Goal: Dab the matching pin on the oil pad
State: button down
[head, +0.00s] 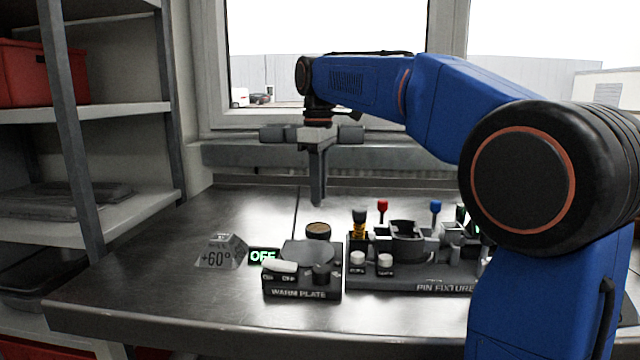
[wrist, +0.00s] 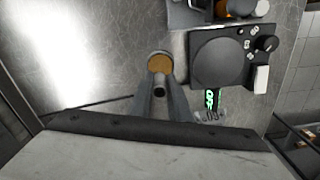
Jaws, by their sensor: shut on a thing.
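My gripper (head: 317,196) points down above the back of the bench, with its fingertips a little above the oil pad (head: 318,228) in the head view. The pin is hidden by the fingers in the head view. The oil pad, a round brown pad in a dark cup, shows just beyond the fingertips in the wrist view (wrist: 160,62). The pin looks apart from the pad.
The warm plate (head: 302,293), with a knob and an OFF display (head: 263,256), stands in front of the pad. A +60° sign (head: 220,256) is to its left. The pin fixture (head: 420,286), with red- and blue-topped parts, stands right. The bench's left side is clear.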

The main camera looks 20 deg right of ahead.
send_over(320, 227)
jog(key=shift+s+f, duration=0.1)
jog(key=shift+f, duration=2.15)
jog(key=shift+f, duration=0.9)
dwell(0.4)
dwell(0.3)
jog(key=shift+r, duration=3.55)
jog(key=shift+d, duration=0.1)
